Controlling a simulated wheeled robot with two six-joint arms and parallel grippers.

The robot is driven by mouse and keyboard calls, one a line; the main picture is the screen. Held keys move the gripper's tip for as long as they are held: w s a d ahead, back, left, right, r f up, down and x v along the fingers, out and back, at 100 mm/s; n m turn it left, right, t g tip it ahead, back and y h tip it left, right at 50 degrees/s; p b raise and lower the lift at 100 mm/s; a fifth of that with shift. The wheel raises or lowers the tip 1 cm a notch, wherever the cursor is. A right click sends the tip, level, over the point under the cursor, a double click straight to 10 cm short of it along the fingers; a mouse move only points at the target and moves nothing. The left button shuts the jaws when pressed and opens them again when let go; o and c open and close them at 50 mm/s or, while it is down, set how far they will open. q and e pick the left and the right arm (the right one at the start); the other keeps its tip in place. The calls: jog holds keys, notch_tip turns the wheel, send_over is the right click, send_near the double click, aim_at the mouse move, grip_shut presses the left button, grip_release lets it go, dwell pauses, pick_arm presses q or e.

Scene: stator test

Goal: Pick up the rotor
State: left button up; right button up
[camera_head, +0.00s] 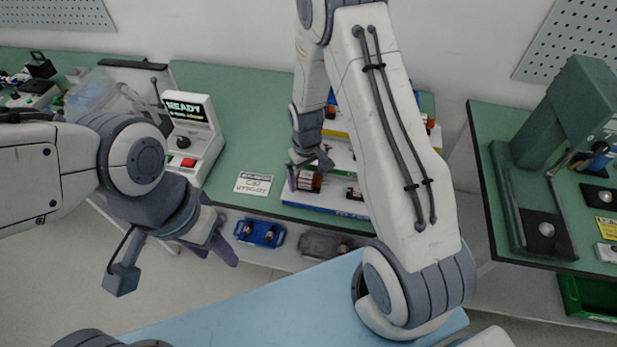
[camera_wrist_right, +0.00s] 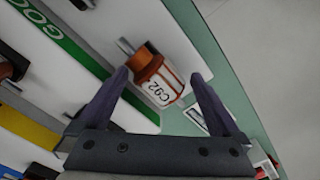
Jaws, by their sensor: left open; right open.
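The rotor (camera_wrist_right: 157,77), orange and copper with a metal shaft and a white label reading C92, lies on a white board in the right wrist view. What looks like the same rotor (camera_head: 309,181) shows below my right gripper (camera_head: 312,160) in the head view. My right gripper (camera_wrist_right: 160,85) is open, with its two dark fingers on either side of the rotor's labelled end. I cannot tell whether they touch it. My left gripper (camera_head: 222,242) is open and empty, left of the bench's front edge and away from the rotor.
A test box (camera_head: 191,133) with a lit READY display and red button stands on the green bench (camera_head: 225,150). A white card (camera_head: 254,183) lies left of the rotor. A blue tray (camera_head: 259,232) sits on the lower shelf. A green press (camera_head: 560,130) stands at right.

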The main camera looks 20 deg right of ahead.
aim_at(307, 175)
grip_shut()
dwell(0.4)
jog(key=shift+r+b, duration=0.3)
jog(key=shift+r, duration=0.5)
notch_tip(307, 175, up, 3)
jog(key=shift+f+b, duration=0.2)
jog(key=shift+b, duration=0.2)
jog(key=s+d+r+b, duration=0.1)
jog(key=s+d+r, duration=0.3)
jog(key=s, duration=0.7)
notch_tip(307, 175, up, 3)
jog(key=shift+f+b, duration=0.1)
jog(key=shift+b, duration=0.3)
notch_tip(307, 175, up, 5)
jog(key=p, duration=0.5)
